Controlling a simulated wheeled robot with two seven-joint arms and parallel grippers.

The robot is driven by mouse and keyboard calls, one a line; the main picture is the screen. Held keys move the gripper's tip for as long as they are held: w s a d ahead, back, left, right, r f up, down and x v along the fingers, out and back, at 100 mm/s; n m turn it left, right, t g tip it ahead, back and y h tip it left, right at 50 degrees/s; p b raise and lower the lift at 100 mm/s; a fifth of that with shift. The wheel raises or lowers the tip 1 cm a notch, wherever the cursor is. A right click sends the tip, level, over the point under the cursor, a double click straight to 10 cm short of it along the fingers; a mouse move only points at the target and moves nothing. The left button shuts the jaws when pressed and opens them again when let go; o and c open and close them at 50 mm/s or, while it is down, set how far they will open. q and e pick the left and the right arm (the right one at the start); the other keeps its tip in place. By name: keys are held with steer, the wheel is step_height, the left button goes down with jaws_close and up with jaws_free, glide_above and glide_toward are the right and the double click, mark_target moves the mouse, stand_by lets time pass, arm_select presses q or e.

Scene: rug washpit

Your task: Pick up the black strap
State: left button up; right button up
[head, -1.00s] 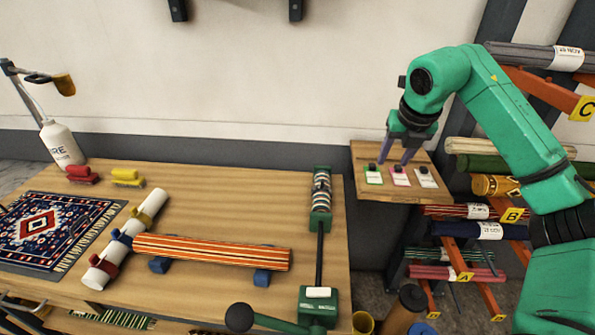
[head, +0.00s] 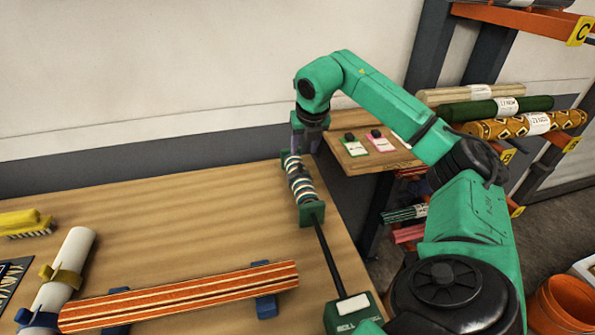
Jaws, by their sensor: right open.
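I cannot clearly pick out a black strap. Small black pieces (head: 349,136) sit on the labelled cards on the small wooden side shelf (head: 374,163); they are too small to identify. A coil with black, white and orange bands (head: 299,181) is in the green stand on the table. My right gripper (head: 305,144) is open and points down at the far end of this coil, left of the cards. Its fingertips are partly hidden, and I cannot tell whether they touch anything. My left gripper is out of view.
The wooden table (head: 190,222) is clear in its middle. An orange striped roll (head: 180,296) rests on blue supports. A yellow brush (head: 25,224) lies far left. Rolled rugs (head: 495,108) fill the rack right, near orange buckets (head: 565,305).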

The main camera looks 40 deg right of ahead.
mark_target(300, 164)
steer(key=p+x, duration=0.2)
steer(key=x, duration=0.5)
steer(key=shift+w+a+f, duration=0.1)
steer(key=shift+f, duration=0.25)
jaws_close()
